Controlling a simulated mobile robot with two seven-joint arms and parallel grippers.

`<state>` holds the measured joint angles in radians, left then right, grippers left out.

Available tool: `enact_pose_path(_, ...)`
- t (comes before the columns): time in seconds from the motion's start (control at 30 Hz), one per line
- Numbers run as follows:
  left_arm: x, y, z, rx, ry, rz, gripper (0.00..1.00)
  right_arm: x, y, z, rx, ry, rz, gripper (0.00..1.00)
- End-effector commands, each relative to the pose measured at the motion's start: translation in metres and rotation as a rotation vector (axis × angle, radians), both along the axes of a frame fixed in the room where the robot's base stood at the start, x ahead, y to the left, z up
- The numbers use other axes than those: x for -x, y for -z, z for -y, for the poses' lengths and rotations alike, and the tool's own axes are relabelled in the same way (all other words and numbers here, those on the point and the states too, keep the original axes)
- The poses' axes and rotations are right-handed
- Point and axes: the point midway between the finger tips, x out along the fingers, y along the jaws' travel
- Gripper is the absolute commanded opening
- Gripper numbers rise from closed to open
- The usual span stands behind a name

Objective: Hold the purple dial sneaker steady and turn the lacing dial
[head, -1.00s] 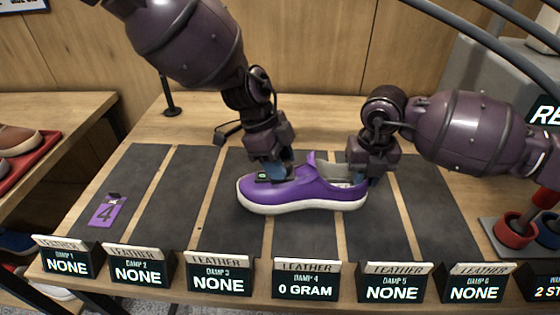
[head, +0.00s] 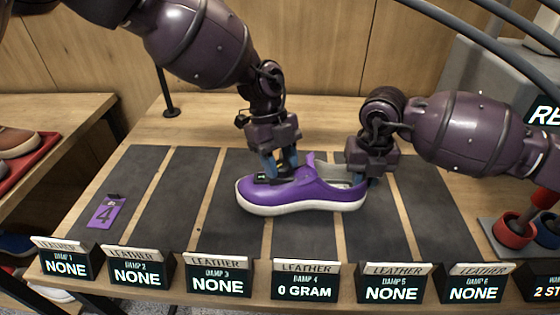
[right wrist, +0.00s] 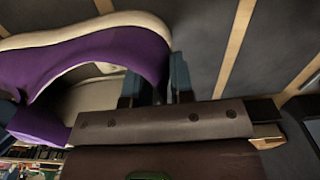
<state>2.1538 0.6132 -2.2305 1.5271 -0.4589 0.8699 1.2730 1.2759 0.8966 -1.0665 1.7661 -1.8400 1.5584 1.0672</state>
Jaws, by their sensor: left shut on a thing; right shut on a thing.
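The purple dial sneaker (head: 300,191) with a white sole stands upright on the dark mats, toe to the left; its upper and sole also show in the right wrist view (right wrist: 100,55). The lacing dial (head: 262,177) is a small dark piece on top of the shoe's front. My left gripper (head: 277,170) points down over it with blue fingers, shut on the dial; the fingers partly hide it. My right gripper (head: 366,178) is shut on the sneaker's heel, and in the right wrist view its fingers (right wrist: 156,85) lie either side of the heel wall.
Dark mat strips (head: 170,205) cover the table. A row of small signs (head: 305,279) stands along the front edge. A purple tag marked 4 (head: 105,213) lies at the left.

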Motion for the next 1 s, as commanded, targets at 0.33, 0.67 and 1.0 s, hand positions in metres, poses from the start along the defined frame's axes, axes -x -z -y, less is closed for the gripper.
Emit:
enact_pose_path(0.33,-0.0001,-0.0001,-0.0002,0.000,0.009,0.001,0.16,-0.0007,-0.0014,0.0001,-0.001,0.002,0.002,0.00)
enact_pose_path(0.67,-0.0001,-0.0003,0.0001,0.000,0.007,0.001,0.66,-0.0005,-0.0014,-0.0003,-0.002,0.000,0.002,0.00)
enact_pose_path(1.0,-0.0005,-0.0009,0.0010,0.002,0.003,0.003,0.66,0.0005,-0.0013,-0.0021,-0.005,-0.004,0.001,0.00)
